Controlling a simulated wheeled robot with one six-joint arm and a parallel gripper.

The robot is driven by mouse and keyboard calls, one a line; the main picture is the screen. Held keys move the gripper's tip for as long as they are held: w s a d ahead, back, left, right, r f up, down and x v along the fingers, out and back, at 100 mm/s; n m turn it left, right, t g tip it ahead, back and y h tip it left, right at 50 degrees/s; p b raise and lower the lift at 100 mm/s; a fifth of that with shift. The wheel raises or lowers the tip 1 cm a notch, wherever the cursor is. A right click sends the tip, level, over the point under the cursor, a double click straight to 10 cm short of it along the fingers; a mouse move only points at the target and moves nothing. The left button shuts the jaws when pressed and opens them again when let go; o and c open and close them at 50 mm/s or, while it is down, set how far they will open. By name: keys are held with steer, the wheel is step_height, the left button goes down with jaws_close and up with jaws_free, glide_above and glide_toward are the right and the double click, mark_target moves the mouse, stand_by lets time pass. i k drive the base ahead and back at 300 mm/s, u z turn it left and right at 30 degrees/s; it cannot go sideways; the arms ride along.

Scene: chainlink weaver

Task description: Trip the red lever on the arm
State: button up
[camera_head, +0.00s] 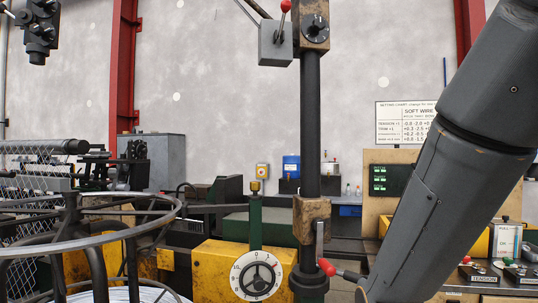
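A small lever with a red knob (286,6) stands up, tilted slightly right, from a grey box (275,44) at the top centre. The box is beside a worn tan block with a black dial (315,27), on a dark upright post (311,125). A second red knob (327,267) on a dark handle is low beside the post's foot, partly near my arm. I cannot tell what that handle is fixed to. My grey arm crosses the right side and runs out of the bottom edge. My gripper is not in view.
A round metal reel frame (85,238) fills the lower left. A yellow machine body (212,268) with a white numbered dial (257,275) is at bottom centre. A control panel (391,180) and settings chart (408,122) are behind my arm. The wall space around the upper post looks clear.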

mark_target(286, 5)
steer(key=u, duration=1)
steer(key=k, duration=0.95)
steer(key=u, duration=0.45)
steer(key=i, duration=1.25)
steer(key=z, duration=0.9)
